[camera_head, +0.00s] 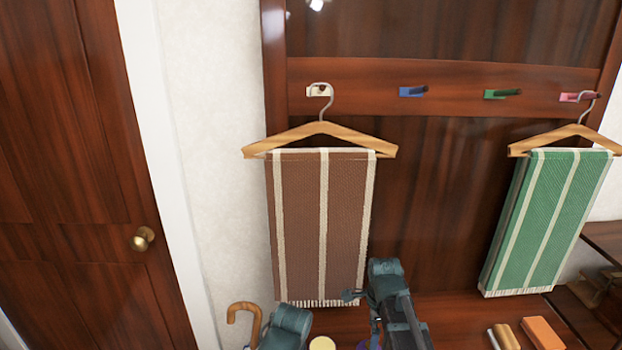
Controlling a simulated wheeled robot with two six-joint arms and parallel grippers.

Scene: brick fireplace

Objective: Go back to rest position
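My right arm rises from the bottom edge, right of the middle, and my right gripper (362,312) shows only as small dark parts at its left side. I cannot make out whether its fingers are apart or closed. A dark teal part of my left arm shows at the bottom edge, further left. My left gripper is not visible. A brown towel with cream stripes (345,220) hangs on a wooden hanger (322,130) behind my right arm, on a white peg (320,91).
A green striped towel (548,220) hangs at right on another hanger (565,132). Blue (412,91) and green (502,94) pegs are empty. A cane handle (243,312) stands beside my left arm. An orange block (543,333) lies at lower right. A door (70,180) is at left.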

